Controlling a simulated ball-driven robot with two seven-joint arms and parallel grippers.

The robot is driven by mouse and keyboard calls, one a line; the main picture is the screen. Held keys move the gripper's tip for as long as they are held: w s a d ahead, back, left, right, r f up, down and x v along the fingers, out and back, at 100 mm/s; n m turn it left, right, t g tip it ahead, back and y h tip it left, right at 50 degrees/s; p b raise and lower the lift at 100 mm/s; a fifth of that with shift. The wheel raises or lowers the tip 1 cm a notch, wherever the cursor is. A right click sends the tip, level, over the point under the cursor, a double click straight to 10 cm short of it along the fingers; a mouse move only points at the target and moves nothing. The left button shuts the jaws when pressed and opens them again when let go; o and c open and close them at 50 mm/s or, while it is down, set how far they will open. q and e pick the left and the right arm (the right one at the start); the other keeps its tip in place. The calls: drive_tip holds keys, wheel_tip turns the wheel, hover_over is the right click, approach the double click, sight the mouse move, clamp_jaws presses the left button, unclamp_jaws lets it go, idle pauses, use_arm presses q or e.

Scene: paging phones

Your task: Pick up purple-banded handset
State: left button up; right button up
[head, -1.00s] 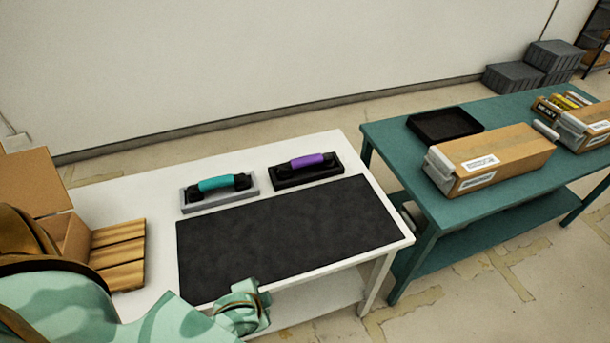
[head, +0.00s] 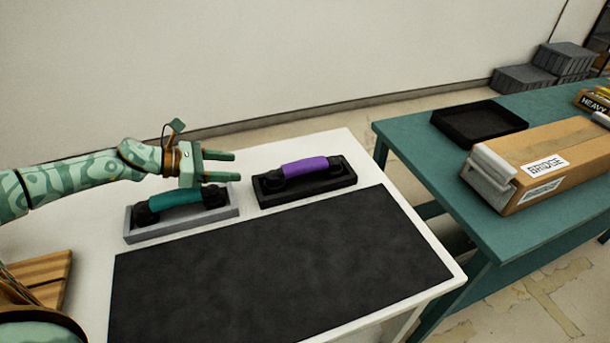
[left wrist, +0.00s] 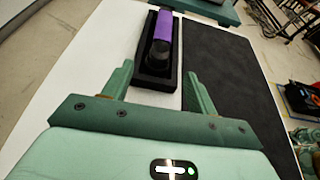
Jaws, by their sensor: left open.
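The purple-banded handset (head: 305,168) lies in a black cradle (head: 337,181) at the back of the white table. It also shows in the left wrist view (left wrist: 162,34), ahead of the fingers. A teal-banded handset (head: 175,198) lies in a grey cradle (head: 188,227) to its left. My left gripper (head: 236,166) is open and empty. It is above the teal-banded handset's right end, with its fingers pointing right toward the purple-banded handset and apart from it. My right gripper is not in view.
A black mat (head: 270,265) covers the front of the white table (head: 435,245). To the right, a green table (head: 425,155) holds a black tray (head: 478,122) and a cardboard box labelled BRIDGE (head: 550,165). Wooden slats (head: 40,278) lie at left.

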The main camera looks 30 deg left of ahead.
sight(283, 168)
use_arm(q)
drive_tip(key=b+x, duration=0.2)
drive_tip(key=x, duration=0.8)
drive_tip(key=shift+r, duration=0.1)
drive_tip(key=x, duration=0.4)
drive_tip(key=b+x, duration=0.1)
drive_tip(key=x, duration=0.1)
drive_tip(key=shift+d+r, duration=0.15)
drive_tip(key=shift+r, duration=0.15)
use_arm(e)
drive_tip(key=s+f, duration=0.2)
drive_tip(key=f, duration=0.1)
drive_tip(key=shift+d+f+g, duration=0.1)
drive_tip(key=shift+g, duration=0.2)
use_arm(q)
drive_tip(key=shift+s, duration=0.1)
drive_tip(key=shift+c, duration=0.4)
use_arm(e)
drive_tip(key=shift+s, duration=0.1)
use_arm(q)
drive_tip(key=shift+r, duration=0.1)
drive_tip(key=c, duration=1.1)
